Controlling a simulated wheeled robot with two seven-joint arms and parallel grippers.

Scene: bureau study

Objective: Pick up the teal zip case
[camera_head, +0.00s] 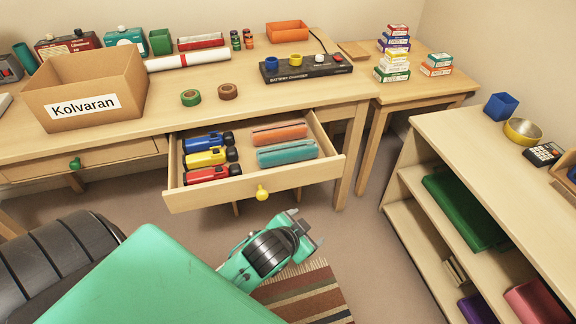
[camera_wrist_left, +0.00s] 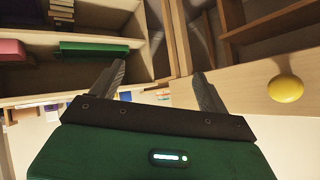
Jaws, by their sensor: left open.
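The teal zip case (camera_head: 287,153) lies flat in the open desk drawer (camera_head: 210,196), in the front right part. An orange zip case (camera_head: 279,133) lies just behind it. My left gripper (camera_head: 308,229) is in front of and below the drawer, to the right of its yellow knob, apart from the case. In the left wrist view my gripper (camera_wrist_left: 158,69) has its two fingers spread, with nothing between them. The teal case is not seen in that view. My right gripper is not in view.
Blue, yellow (camera_head: 205,157) and red flashlights fill the drawer's left side. The drawer's yellow knob (camera_wrist_left: 286,88) shows in the left wrist view. A cardboard box (camera_head: 85,90) and tape rolls (camera_head: 191,97) stand on the desk. A shelf unit (camera_head: 450,150) stands at the right.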

